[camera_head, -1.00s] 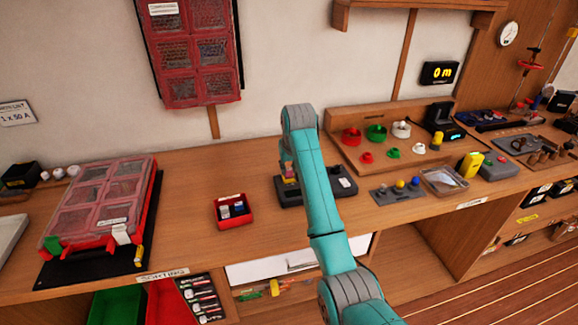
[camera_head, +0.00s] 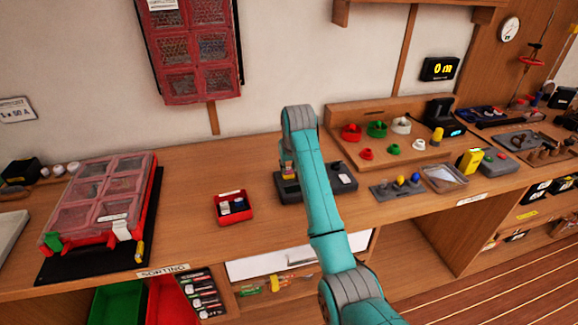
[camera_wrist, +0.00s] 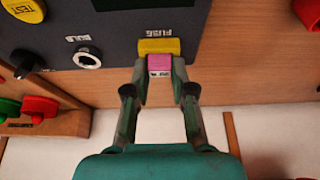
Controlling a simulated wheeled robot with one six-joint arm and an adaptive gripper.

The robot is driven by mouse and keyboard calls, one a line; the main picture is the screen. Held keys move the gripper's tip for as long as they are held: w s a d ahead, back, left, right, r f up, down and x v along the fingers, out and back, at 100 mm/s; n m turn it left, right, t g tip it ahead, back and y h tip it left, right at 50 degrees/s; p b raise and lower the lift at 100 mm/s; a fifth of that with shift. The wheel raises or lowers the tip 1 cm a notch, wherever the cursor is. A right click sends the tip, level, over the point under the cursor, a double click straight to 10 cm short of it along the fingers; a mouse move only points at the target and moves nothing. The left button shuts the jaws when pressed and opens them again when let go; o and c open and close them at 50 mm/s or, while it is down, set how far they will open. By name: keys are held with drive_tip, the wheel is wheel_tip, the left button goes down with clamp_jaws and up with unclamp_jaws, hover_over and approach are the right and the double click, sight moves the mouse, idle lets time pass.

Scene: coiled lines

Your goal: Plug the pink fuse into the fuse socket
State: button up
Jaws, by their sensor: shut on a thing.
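In the wrist view the pink fuse (camera_wrist: 159,64) sits between the fingertips of my gripper (camera_wrist: 160,75). My gripper is shut on it. The fuse's far end meets a yellow block (camera_wrist: 159,46) just below the FUSE label on the dark tester panel (camera_wrist: 115,20). The block appears to be the fuse socket. The inside of the socket is hidden, so I cannot tell how deep the fuse sits. In the head view my gripper is over the left part of the dark tester (camera_head: 287,193), mostly behind my teal arm.
A round hole marked BULB (camera_wrist: 88,56) is beside the fuse spot. In the head view a small red tray (camera_head: 233,208) stands left of the tester, and a red compartment case (camera_head: 100,195) further left. Coloured knobs on a wooden stand (camera_head: 385,145) are at the right. Bench between tray and tester is clear.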

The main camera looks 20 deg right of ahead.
sight(291, 182)
drive_tip(key=o, duration=0.9)
drive_tip(key=shift+f, duration=0.15)
drive_tip(key=shift+v, duration=3.8)
